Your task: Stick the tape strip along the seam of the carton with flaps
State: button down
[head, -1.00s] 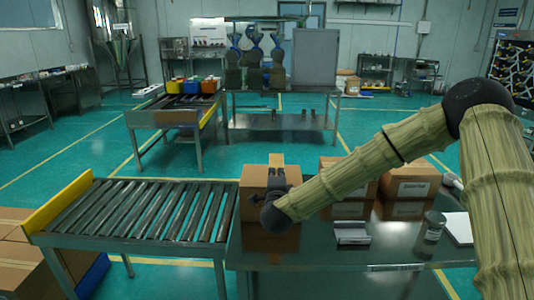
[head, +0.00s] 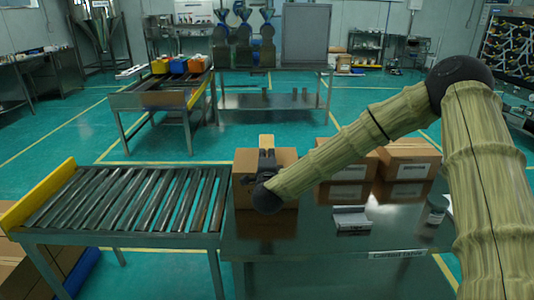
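The carton (head: 243,180) is a brown box at the left end of the steel table, beside the roller conveyor. My dark gripper (head: 267,153) is over the carton's near side and top, pointing away from me. A narrow tan strip, seemingly the tape strip (head: 266,141), sticks up at the fingertips, above the carton's top edge. The fingers look closed on its lower end, though they are small here. I cannot tell if the strip touches the carton. The gripper and wrist hide the middle of the carton; its seam and flaps cannot be made out.
A small grey-white device (head: 350,219) and a dark-lidded jar (head: 436,212) are nearer the front. The roller conveyor (head: 130,205) on the left is empty.

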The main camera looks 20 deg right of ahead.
notch_tip(320, 180, down, 4)
jog(key=shift+f+b, duration=0.15)
jog(key=shift+b, duration=1)
jog(key=shift+s+a, duration=0.15)
jog(key=shift+s, duration=0.05)
jog(key=c, duration=1.6)
grip_release()
jog(key=shift+s, duration=0.1)
jog(key=shift+o, duration=0.2)
jog(key=shift+f, duration=0.15)
